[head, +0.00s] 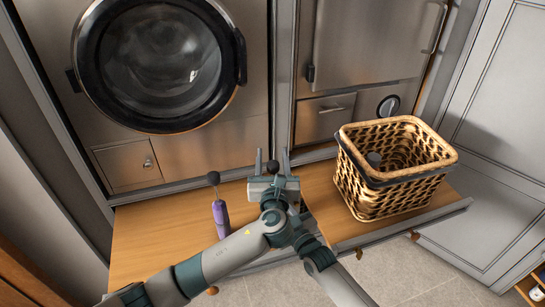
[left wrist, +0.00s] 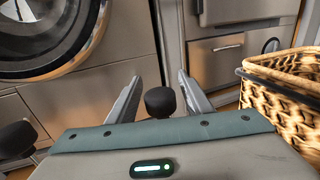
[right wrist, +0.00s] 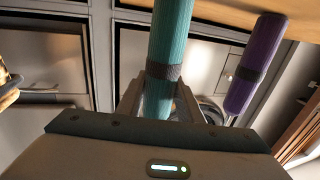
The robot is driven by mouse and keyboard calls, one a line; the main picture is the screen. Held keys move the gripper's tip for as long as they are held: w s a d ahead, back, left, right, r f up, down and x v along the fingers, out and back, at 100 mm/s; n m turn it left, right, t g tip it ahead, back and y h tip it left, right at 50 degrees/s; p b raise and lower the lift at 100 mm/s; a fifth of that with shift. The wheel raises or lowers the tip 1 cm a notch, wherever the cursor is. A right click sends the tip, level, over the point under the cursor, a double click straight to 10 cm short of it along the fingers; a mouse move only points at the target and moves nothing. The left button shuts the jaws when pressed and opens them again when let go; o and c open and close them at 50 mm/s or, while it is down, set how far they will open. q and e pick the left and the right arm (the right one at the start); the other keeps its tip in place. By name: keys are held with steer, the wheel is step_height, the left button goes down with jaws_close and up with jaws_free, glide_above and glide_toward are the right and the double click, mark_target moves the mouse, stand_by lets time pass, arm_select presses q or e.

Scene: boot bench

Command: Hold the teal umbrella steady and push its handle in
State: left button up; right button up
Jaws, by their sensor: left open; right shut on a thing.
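The teal umbrella (right wrist: 171,40) runs between the fingers of my right gripper (right wrist: 160,98), which is shut on its body near a grey band. In the head view its body is hidden behind my arms, and only its black handle knob (head: 273,167) shows. My left gripper (head: 272,160) is open, with one finger on each side of that knob. In the left wrist view the knob (left wrist: 160,101) sits between the spread fingers (left wrist: 155,95), with gaps at both sides.
A purple umbrella (head: 221,217) with its black knob raised stands left of my grippers; it also shows in the right wrist view (right wrist: 255,65). A wicker basket (head: 385,195) holding a dark item stands at right on the wooden bench (head: 150,235). A round-doored machine (head: 160,60) is behind.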

arm_select(q)
jaws_close()
step_height(320, 180, down, 8)
steer(key=shift+r, duration=0.2)
stand_by(0.4)
jaws_free()
steer(key=s, duration=1.2)
steer(key=shift+d, duration=0.15)
